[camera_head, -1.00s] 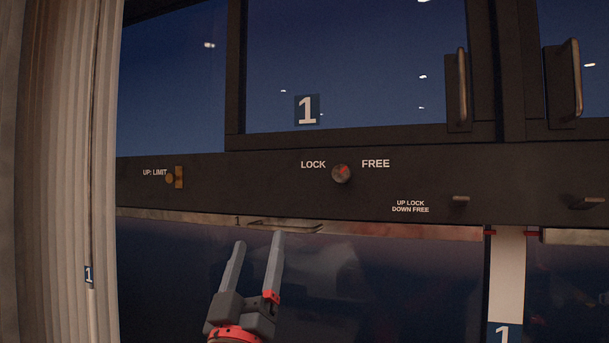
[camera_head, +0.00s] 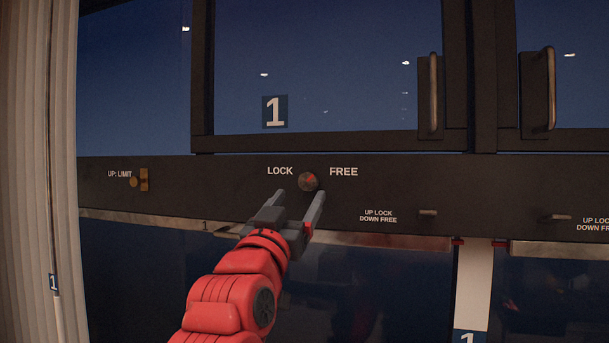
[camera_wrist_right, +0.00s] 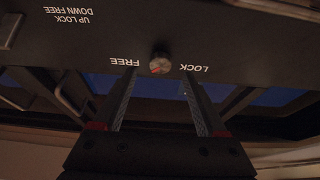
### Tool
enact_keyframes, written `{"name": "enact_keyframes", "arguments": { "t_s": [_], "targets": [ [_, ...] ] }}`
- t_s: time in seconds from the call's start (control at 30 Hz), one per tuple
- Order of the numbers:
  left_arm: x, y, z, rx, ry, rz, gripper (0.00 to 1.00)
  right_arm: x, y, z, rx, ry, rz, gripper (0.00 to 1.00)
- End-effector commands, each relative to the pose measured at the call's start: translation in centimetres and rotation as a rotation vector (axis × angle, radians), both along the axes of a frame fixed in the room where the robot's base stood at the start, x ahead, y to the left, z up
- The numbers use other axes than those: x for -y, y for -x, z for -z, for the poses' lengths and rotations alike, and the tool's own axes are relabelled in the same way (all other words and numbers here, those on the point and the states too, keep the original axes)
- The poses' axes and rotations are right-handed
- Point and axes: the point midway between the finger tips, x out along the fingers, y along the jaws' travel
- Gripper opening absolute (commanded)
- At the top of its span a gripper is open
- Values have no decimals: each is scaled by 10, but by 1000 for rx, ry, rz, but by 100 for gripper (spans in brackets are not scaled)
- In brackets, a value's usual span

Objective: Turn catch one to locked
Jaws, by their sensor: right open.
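Catch one is a small round knob (camera_head: 308,182) with a red mark, set on a dark panel between the words LOCK and FREE. The red mark points up and right, toward FREE, in the head view. The knob also shows in the right wrist view (camera_wrist_right: 160,63), between and just beyond the fingertips. My right gripper (camera_head: 299,194) is open and empty, just below the knob, its fingers pointing up at it. I see a gap between the fingers and the knob in the wrist view. My left gripper is not in view.
A dark panel (camera_head: 230,195) runs across, with glass doors above it and handles (camera_head: 433,97) at the right. A brass catch (camera_head: 144,180) marked UP: LIMIT is at the left. A small lever (camera_head: 428,212) marked UP LOCK, DOWN FREE sits to the right. A pale curtain (camera_head: 40,150) hangs at far left.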

Motion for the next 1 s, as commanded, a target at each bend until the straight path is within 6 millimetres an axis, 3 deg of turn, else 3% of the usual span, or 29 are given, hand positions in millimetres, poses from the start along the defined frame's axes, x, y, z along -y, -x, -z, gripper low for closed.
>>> {"name": "enact_keyframes", "arguments": {
  "t_s": [0.03,0.23,0.63,1.0],
  "targets": [
    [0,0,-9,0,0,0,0,3,-9,-8,-2,2,2,75],
    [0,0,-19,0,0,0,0,11,-34,-16,-3,2,1,75],
    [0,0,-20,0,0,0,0,13,-41,-18,2,1,-1,75],
    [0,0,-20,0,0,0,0,13,-41,-18,2,1,-1,10]
  ]
}}
